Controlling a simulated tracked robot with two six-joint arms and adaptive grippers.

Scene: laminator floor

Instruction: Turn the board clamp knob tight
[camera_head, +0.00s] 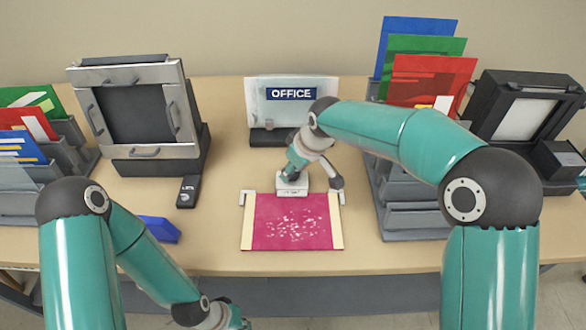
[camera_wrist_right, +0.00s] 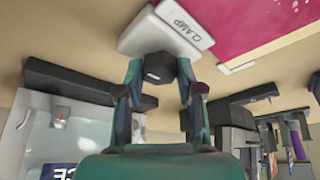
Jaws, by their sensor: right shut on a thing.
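The white clamp block (camera_head: 292,191) stands at the back edge of a magenta board (camera_head: 290,236) with cream side strips. In the right wrist view, the block (camera_wrist_right: 188,38) bears the word CLAMP, and a dark faceted knob (camera_wrist_right: 160,67) sits at its near side. My right gripper (camera_head: 290,174) reaches down over the block. Its two fingers (camera_wrist_right: 159,76) are closed around the knob, one on each side.
An OFFICE sign (camera_head: 291,94) stands behind the clamp. A framed black panel (camera_head: 138,112) and a small dark device (camera_head: 188,191) are at left, with a blue object (camera_head: 160,229) nearer. A grey folder rack (camera_head: 408,222) is close on the right, under my right arm.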

